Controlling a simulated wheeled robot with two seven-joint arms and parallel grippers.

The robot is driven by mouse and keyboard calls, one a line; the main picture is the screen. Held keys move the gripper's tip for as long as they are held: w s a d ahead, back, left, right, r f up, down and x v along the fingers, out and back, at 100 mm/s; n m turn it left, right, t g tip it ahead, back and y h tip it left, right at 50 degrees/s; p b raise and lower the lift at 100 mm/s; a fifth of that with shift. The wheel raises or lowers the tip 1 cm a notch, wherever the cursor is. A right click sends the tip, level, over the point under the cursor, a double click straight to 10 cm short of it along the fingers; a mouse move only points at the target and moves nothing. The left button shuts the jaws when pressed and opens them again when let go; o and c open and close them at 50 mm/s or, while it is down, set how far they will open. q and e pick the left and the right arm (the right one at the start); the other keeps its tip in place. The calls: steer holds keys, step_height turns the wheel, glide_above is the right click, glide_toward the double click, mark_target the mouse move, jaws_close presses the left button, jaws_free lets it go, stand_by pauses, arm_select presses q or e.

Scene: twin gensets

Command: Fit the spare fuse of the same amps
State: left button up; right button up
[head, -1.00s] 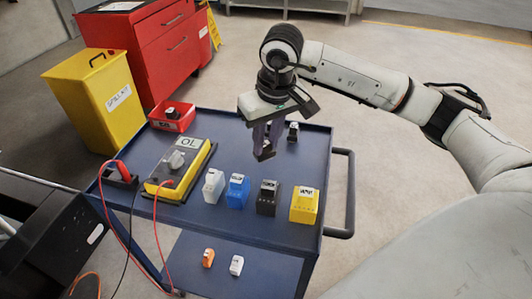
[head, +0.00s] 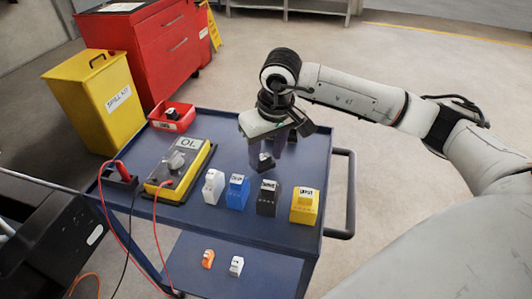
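A row of labelled blocks stands on the blue cart (head: 225,145): white (head: 213,187), blue (head: 237,192), black (head: 267,198) and yellow (head: 305,206). Their labels are too small to read surely. An orange piece (head: 208,258) and a white piece (head: 236,266) lie on the lower shelf. A dark piece (head: 172,113) is in the red bin (head: 185,125). My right gripper (head: 266,163) points down over the cart, behind the blue and black blocks. Its fingers are dark, and I cannot tell whether anything is between them. My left gripper is out of view.
A yellow meter (head: 192,160) with red and black leads sits on the left of the cart. A yellow spill kit bin (head: 95,105) and a red cabinet (head: 135,50) stand behind left. A cart handle (head: 350,195) is at the right. Dark equipment (head: 45,240) is front left.

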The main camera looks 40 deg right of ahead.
steer(key=shift+r+p, duration=0.3)
steer(key=shift+p, duration=0.05)
steer(key=v, duration=1.1)
steer(key=shift+r, duration=0.35)
